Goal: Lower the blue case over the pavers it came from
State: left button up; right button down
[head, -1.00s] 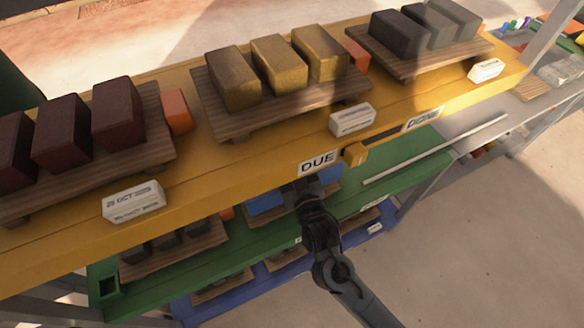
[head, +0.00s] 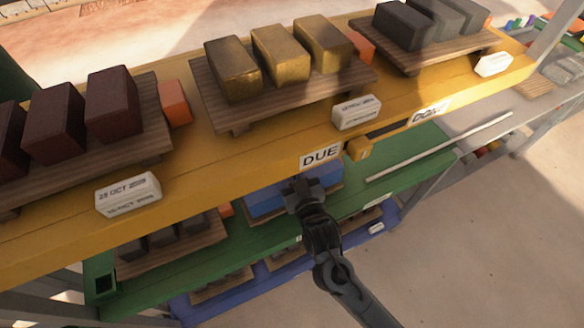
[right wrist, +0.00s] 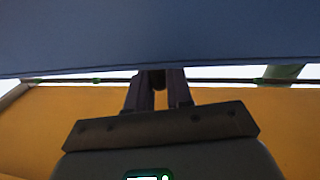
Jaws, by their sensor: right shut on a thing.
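The blue case (head: 265,204) is on the middle, green level, under the front edge of the yellow shelf, which hides its upper and back part. My right gripper (head: 303,188) is at the front of the case and shut on it. In the right wrist view the blue case (right wrist: 160,35) fills the top, and the closed fingers of my right gripper (right wrist: 158,82) meet its lower edge. Any pavers under the case are hidden. I cannot tell whether the case rests on its board or hangs above it. My left gripper is not in view.
The yellow shelf (head: 235,165) overhangs closely, carrying boards of red, yellow and grey pavers, and a DUE label (head: 320,156). Dark pavers (head: 165,240) sit left of the case on the green shelf (head: 410,170). A white rod (head: 440,147) lies right. A blue shelf is below.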

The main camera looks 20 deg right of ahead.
dwell(0.3)
jog(key=c, duration=0.9)
grip_release()
jog(key=shift+c, duration=0.2)
jog(key=shift+f, duration=0.1)
jog(key=shift+s, duration=0.1)
